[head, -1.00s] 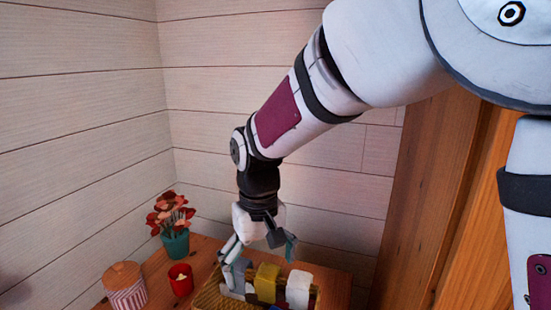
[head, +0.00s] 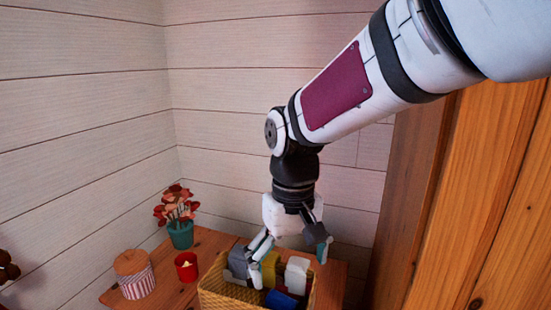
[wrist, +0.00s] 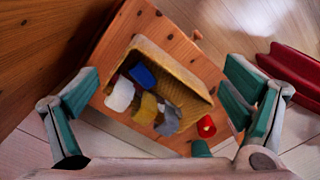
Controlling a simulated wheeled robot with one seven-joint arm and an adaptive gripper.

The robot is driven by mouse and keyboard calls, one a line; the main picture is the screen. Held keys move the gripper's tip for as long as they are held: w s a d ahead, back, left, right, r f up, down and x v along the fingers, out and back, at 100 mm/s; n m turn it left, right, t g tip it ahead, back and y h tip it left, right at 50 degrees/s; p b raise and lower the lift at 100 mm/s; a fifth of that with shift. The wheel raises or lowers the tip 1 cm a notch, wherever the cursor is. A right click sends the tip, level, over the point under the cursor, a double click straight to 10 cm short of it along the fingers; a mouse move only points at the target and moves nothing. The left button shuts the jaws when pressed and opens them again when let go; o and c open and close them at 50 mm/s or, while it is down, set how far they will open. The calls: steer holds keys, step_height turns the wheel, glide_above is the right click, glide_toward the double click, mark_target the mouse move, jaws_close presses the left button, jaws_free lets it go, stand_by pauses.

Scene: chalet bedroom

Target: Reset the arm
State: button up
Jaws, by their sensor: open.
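My gripper (head: 290,258) points down above a woven basket (head: 232,298) on the wooden dresser in the head view. Its fingers are spread wide with nothing between them; the wrist view shows the open gripper (wrist: 160,82) too. The basket (wrist: 192,80) lies below and between the fingers there, apart from them. It holds a white item (wrist: 120,94), a blue item (wrist: 142,75), a yellow item (wrist: 147,109) and a grey item (wrist: 168,121). In the head view, a finger partly hides the basket's contents.
Left of the basket stand a red candle cup (head: 187,267), a striped lidded jar (head: 135,275) and red flowers in a teal pot (head: 181,235). A tall wooden cabinet (head: 480,200) rises at right. Plank walls (head: 240,90) close the corner behind. A red object (wrist: 290,70) lies beyond the dresser.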

steer(key=s+d+r+m, duration=0.2)
steer(key=s+d+r, duration=0.3)
steer(key=s+d, duration=0.5)
steer(key=s+d+f+m, duration=0.1)
steer(key=s+d, duration=0.2)
steer(key=s, duration=0.5)
steer(key=s+d+f+m, duration=0.1)
steer(key=s+d, duration=0.2)
steer(key=s, duration=0.5)
step_height(320, 180, up, 30)
steer(key=t+p, duration=0.4)
steer(key=p, duration=2.4)
steer(key=shift+w+d+p, duration=0.15)
steer(key=shift+d+p, duration=0.2)
steer(key=shift+d, duration=0.1)
